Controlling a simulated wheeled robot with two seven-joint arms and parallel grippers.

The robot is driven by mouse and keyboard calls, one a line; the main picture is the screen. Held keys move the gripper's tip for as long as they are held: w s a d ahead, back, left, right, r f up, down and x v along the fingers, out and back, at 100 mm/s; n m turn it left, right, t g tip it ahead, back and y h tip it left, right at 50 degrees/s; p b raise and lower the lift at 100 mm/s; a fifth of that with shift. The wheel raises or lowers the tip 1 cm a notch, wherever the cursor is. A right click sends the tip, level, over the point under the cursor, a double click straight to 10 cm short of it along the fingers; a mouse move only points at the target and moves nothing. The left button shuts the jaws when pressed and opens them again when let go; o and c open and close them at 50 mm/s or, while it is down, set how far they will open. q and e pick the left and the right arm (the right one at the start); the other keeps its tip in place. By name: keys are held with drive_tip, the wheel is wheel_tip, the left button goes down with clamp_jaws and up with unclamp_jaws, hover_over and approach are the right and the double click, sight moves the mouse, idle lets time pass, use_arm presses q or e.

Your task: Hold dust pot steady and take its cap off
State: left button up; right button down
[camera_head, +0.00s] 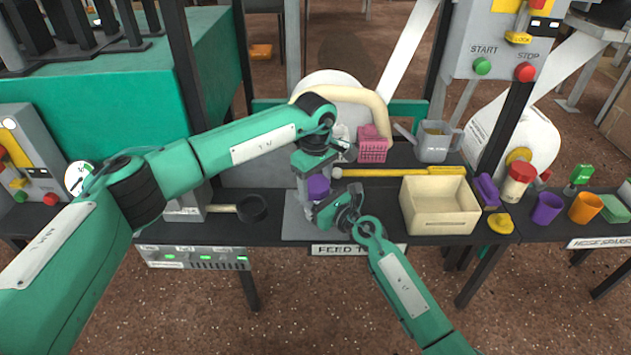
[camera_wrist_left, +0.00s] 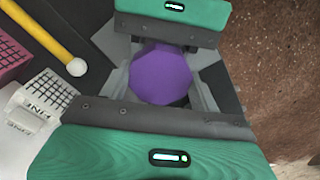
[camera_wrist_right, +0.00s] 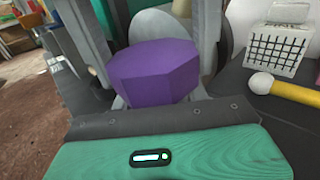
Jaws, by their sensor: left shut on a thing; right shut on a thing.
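A purple faceted cap (camera_head: 318,186) is at the middle of the bench, between my two grippers. My left gripper (camera_head: 312,185) comes down from above with its fingers shut on the cap; in the left wrist view the cap (camera_wrist_left: 160,75) shows as a purple octagon between the pads. My right gripper (camera_head: 322,212) reaches in from the front right, low and close below the cap. It is shut on the dust pot, whose body is mostly hidden by the grippers. In the right wrist view the cap (camera_wrist_right: 155,72) stands upright; I cannot tell if it is apart from the pot.
A grey jug (camera_head: 434,142) is farther back. A red-capped jar (camera_head: 518,182) and cups stand far right.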

use_arm(q)
drive_tip(key=n, duration=0.6)
drive_tip(key=shift+n, duration=0.4)
drive_tip(key=o, duration=1.1)
